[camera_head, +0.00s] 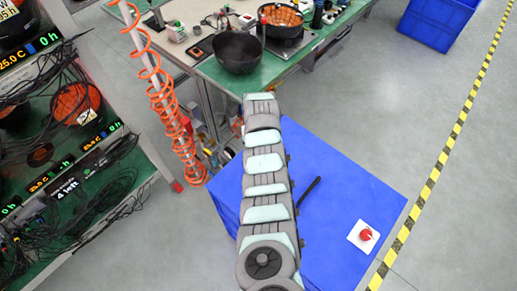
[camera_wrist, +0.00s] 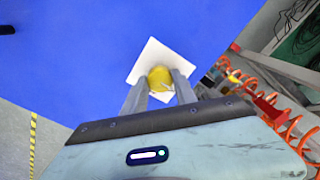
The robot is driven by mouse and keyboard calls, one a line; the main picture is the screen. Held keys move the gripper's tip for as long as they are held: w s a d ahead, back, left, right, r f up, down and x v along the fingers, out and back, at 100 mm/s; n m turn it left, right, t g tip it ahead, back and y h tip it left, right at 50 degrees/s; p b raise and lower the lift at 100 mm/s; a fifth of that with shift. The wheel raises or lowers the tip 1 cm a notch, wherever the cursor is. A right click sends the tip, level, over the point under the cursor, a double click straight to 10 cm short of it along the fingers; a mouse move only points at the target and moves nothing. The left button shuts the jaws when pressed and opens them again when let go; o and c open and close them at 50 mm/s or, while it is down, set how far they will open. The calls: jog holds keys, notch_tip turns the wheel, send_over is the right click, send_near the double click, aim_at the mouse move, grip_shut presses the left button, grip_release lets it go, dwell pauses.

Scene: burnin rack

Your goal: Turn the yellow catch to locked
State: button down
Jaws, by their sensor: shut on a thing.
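The yellow catch (camera_wrist: 160,77) is a round knob on a white square plate (camera_wrist: 151,54) on the blue surface, seen in the wrist view. My gripper (camera_wrist: 160,80) has a finger on each side of the catch and is shut on it. The fingers cover part of the catch and plate, so I cannot tell its exact turn or any marks. In the head view my own arm hides the catch and the gripper.
A red knob on a white plate (camera_head: 364,236) sits at the right of the blue box top (camera_head: 345,190). A black bar (camera_head: 309,190) is beside my arm. A coiled orange hose (camera_head: 168,105) and a cabled rack (camera_head: 60,150) stand at left. A workbench (camera_head: 215,72) is behind.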

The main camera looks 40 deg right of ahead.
jog(key=c, duration=1)
grip_release()
jog(key=shift+o, duration=0.2)
jog(key=shift+r, duration=0.1)
notch_tip(320, 180, up, 11)
jog(key=shift+f, duration=0.2)
